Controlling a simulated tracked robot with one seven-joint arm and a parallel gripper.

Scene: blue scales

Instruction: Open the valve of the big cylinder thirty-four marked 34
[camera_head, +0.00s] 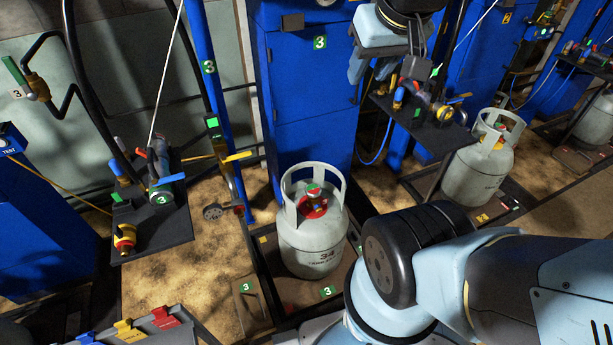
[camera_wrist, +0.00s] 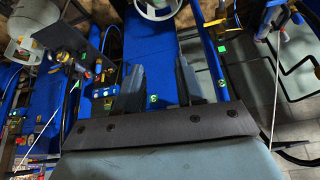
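The big grey cylinder marked 34 (camera_head: 312,250) stands upright on a low black platform in the head view. Its red valve (camera_head: 314,207) with a green top sits inside the open collar. In the wrist view only a pale ring, which looks like its collar (camera_wrist: 157,14), shows at the top edge. My gripper (camera_head: 369,75) is up at the top of the head view, right of and above the cylinder, apart from it. In the wrist view my gripper (camera_wrist: 160,72) has its two fingers apart with nothing between them. Whether the valve is open cannot be told.
A blue cabinet (camera_head: 305,110) stands behind the cylinder. A black shelf with hoses and valves (camera_head: 150,235) is at left. Another shelf (camera_head: 425,125) lies just below my gripper, and a second grey cylinder (camera_head: 477,178) stands at right. My arm fills the lower right.

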